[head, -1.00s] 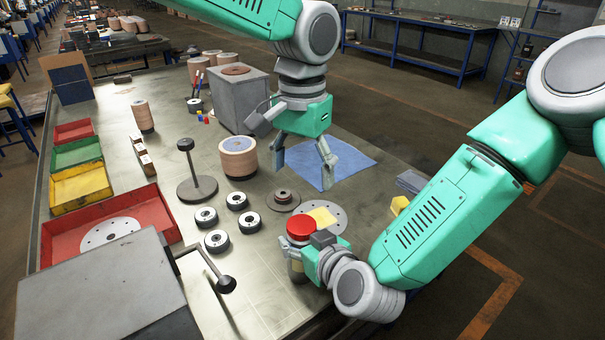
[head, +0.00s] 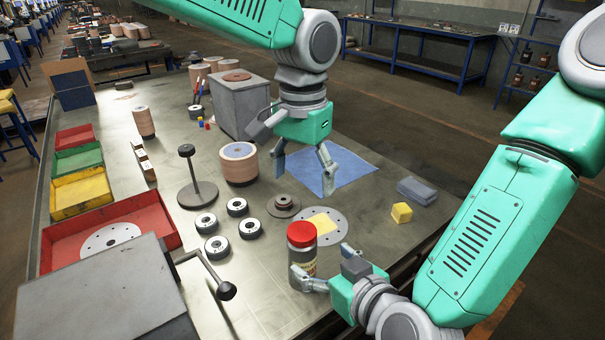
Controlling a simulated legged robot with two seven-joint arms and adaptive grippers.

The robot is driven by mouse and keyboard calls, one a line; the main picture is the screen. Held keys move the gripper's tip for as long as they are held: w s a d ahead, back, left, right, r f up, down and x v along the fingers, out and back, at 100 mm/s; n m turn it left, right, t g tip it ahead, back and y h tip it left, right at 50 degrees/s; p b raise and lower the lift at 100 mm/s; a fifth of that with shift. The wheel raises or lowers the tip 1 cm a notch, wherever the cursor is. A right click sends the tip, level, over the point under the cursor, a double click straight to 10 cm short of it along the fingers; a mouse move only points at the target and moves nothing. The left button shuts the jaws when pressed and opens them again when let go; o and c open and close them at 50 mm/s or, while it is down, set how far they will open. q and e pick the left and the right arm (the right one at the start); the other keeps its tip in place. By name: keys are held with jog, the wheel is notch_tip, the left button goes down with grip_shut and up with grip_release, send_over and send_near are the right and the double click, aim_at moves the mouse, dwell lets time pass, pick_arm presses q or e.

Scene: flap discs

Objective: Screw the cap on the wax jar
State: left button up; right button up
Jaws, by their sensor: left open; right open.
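My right gripper (head: 326,266) is open just right of the jar. One fingertip is by the jar's lower front; I cannot tell whether it touches. My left gripper (head: 303,172) is open and empty, pointing down over the table behind the jar, near the blue cloth.
A grey disc (head: 336,235) with a yellow square lies right behind the jar. A yellow block (head: 401,212) and grey pads (head: 417,190) are at the right. Several small ring parts (head: 218,247) and a crank handle (head: 226,290) stand to the left. A blue cloth (head: 345,172) lies farther back.

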jog(key=shift+v, duration=1.65)
jog(key=shift+d+r, duration=0.1)
